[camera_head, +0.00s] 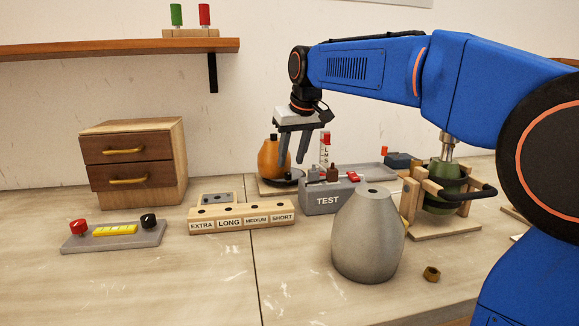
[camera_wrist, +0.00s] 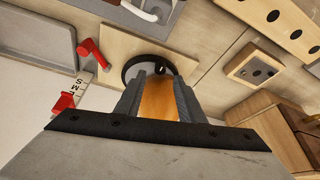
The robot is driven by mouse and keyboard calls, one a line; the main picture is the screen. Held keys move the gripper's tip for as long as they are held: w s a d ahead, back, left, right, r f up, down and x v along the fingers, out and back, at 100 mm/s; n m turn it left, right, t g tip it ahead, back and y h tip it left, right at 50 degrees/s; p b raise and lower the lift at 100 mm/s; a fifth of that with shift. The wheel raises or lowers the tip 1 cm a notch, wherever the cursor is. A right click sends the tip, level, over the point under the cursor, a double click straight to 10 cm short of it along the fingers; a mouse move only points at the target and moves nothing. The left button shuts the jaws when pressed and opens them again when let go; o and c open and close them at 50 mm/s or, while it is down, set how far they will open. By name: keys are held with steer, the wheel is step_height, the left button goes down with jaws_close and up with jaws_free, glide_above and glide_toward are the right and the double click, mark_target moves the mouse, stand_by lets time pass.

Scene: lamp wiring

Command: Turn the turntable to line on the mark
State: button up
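The turntable is a dark round disc (camera_head: 288,183) on a flat wooden board at the back middle. It also shows in the wrist view as a dark ring (camera_wrist: 131,73). An orange rounded body (camera_head: 268,160) with a black top stands upright at the disc. The line and the mark cannot be made out.
An upright L-M-S gauge with red parts (camera_head: 325,150) and the grey TEST box (camera_head: 321,200) stand close to the right. A labelled wooden block (camera_head: 242,218), a grey vase-shaped body (camera_head: 367,240) and a drawer box (camera_head: 135,160) stand around.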

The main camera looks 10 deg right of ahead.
steer(key=v, duration=1.3)
